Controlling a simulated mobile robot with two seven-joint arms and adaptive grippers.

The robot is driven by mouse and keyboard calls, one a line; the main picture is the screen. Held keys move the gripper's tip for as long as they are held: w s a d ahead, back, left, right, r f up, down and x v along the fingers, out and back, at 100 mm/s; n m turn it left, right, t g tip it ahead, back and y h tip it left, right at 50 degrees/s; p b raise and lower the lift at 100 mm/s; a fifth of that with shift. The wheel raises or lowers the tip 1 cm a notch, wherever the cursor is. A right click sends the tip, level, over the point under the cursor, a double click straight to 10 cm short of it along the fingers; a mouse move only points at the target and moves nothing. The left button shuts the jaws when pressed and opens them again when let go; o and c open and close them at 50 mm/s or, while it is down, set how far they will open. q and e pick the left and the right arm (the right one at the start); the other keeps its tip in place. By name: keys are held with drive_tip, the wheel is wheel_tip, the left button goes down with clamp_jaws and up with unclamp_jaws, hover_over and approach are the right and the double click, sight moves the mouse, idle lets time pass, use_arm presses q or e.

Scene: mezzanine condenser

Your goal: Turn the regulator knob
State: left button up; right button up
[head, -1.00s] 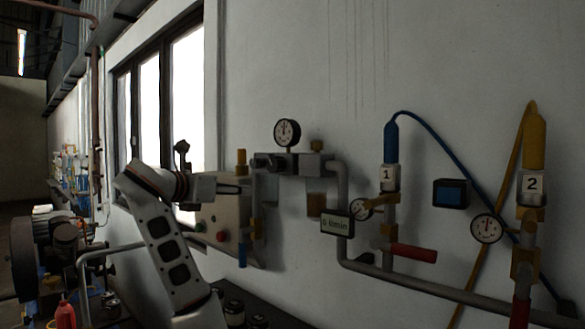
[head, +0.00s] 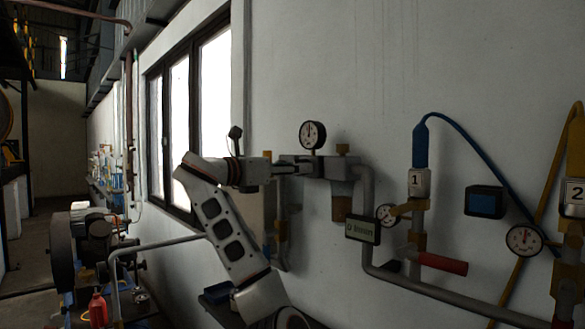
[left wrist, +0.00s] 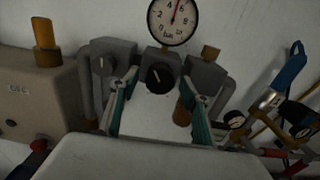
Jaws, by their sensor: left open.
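The regulator knob (left wrist: 159,78) is a round black knob with a pale pointer line, on a grey regulator body in the left wrist view. A white dial gauge (left wrist: 172,20) sits above it; it also shows in the head view (head: 312,135). My left gripper (left wrist: 160,100) is open, with teal-padded fingers to the left and right of the knob in the picture. I cannot tell whether they touch it. In the head view my left gripper (head: 284,171) is at the left end of the regulator assembly and hides the knob's area. My right gripper is not in view.
A beige control box (left wrist: 35,100) stands left of the regulator. A flow display (head: 362,229), valve 1 (head: 418,185) with a red handle (head: 443,263), and a second gauge (head: 523,240) are right along the pipe. Bare wall lies above.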

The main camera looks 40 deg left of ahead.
use_arm(q)
drive_tip(key=c, duration=1.1)
drive_tip(key=shift+n, duration=0.3)
drive_tip(key=shift+n+b, duration=1.75)
drive_tip(key=shift+n, duration=11.35)
drive_tip(key=shift+f, duration=0.1)
